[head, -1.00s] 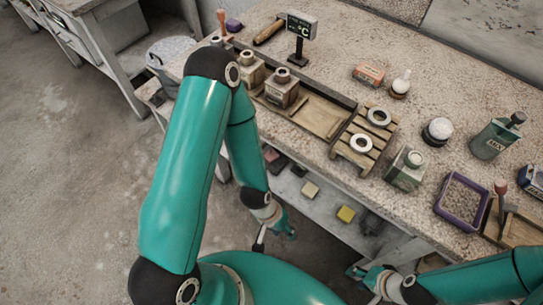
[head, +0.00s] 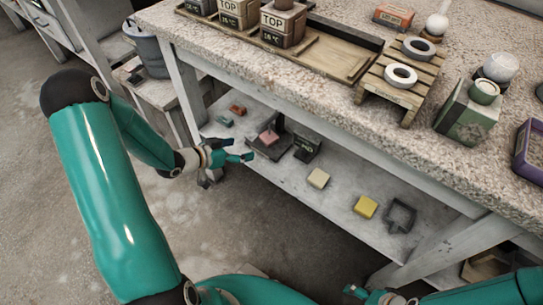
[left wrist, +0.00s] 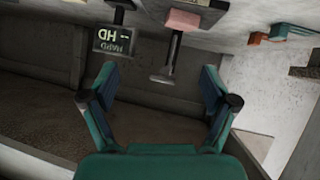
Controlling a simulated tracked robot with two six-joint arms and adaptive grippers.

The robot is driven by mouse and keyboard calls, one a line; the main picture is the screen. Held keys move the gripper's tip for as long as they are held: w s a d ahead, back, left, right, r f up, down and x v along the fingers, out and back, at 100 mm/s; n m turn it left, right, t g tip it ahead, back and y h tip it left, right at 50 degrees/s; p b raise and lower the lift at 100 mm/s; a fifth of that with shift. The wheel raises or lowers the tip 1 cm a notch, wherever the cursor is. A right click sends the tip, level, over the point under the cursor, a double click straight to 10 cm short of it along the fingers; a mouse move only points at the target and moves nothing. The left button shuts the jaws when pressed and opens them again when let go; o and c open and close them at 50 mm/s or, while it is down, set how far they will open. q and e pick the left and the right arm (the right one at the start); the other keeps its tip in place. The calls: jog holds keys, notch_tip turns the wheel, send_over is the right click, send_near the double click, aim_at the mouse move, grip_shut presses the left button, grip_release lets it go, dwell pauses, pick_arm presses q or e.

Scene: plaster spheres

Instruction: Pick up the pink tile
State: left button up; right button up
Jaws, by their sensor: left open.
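The pink tile (head: 268,137) sits on a dark stand (head: 270,153) on the lower shelf under the bench. It also shows at the top of the left wrist view (left wrist: 183,20), beyond my fingertips and slightly right of their middle. My left gripper (head: 247,155) is open and empty, at the shelf's front edge, just left of and nearer than the stand. Its two spread fingers show in the left wrist view (left wrist: 160,82) with nothing between them. My right gripper (head: 356,292) is at the bottom edge of the head view; its jaws are too small to judge.
A dark labelled display (head: 307,149) stands right of the pink tile. Cream (head: 318,178) and yellow (head: 366,207) blocks lie farther right; orange (head: 238,110) and teal (head: 224,120) pieces lie behind left. The bench top (head: 330,95) overhangs the shelf. A bench leg (head: 186,93) stands at left.

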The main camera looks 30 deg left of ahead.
pick_arm(q)
jog(key=s+a+f+m+t+b, duration=0.1)
jog(key=s+a+f+m+b, duration=0.15)
jog(key=a+b, duration=0.25)
jog(key=b, duration=0.4)
send_near(263, 141)
jog(key=x, duration=0.4)
jog(key=shift+w+a+f, duration=0.2)
jog(key=shift+a+f, duration=0.1)
jog(key=shift+f, duration=0.05)
jog(key=b+x, duration=0.1)
jog(key=x, duration=0.1)
jog(key=b+x, duration=0.1)
jog(key=x, duration=0.1)
jog(key=shift+d, duration=0.25)
jog(key=shift+w+d, duration=0.1)
jog(key=shift+w, duration=0.35)
jog(key=c, duration=1.4)
pick_arm(e)
notch_tip(263, 141, down, 14)
jog(key=shift+r, duration=0.2)
jog(key=shift+r, duration=0.1)
